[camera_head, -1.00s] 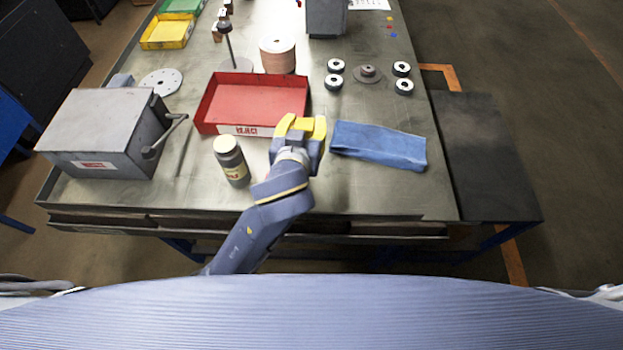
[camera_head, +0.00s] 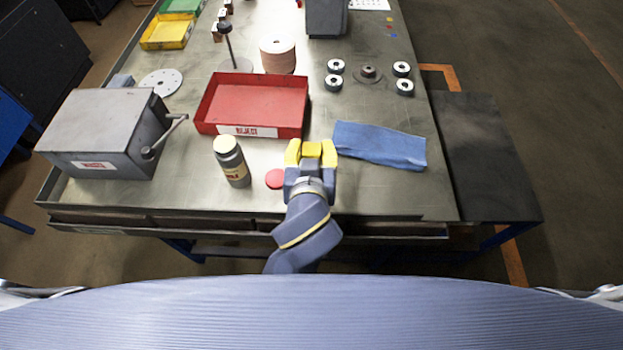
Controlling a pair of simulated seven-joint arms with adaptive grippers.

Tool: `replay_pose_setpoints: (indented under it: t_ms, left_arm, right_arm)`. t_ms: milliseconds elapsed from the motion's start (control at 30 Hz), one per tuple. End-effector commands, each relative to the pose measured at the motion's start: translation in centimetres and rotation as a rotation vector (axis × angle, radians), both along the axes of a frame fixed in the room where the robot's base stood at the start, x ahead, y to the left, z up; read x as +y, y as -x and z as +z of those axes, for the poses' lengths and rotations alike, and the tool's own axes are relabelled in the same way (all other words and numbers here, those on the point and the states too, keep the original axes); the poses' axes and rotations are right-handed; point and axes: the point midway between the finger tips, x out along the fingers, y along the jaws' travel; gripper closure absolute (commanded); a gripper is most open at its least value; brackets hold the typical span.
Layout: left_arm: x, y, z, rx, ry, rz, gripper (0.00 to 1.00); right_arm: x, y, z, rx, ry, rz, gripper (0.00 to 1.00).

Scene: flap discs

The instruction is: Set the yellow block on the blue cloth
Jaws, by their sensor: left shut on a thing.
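My left gripper (camera_head: 311,153) has yellow fingertips and is shut on the yellow block (camera_head: 312,149), which shows between them. The fingers hide part of the block. The gripper is just left of the blue cloth (camera_head: 382,146), near its left edge. The cloth lies flat on the table, right of the red tray, and nothing is on it. I cannot tell how high the block is above the table. My right gripper is not in view.
A red tray (camera_head: 205,124) stands behind and left of the gripper. Several ring-shaped parts and a flanged disc (camera_head: 368,74) lie behind the cloth. The table front right is clear.

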Motion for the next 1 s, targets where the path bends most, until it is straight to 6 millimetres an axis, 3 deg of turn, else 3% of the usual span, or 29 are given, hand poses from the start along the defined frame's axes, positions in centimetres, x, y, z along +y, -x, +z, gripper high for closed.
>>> replay_pose_setpoints:
  t_ms: [400,1000]
  left_arm:
    - [0.0,0.0,-4.7,0.000,-0.005,-0.002,0.81]
    - [0.0,0.0,-9.5,0.001,-0.001,0.000,0.81]
  right_arm:
    - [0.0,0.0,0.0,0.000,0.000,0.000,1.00]
    - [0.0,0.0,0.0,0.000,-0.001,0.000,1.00]
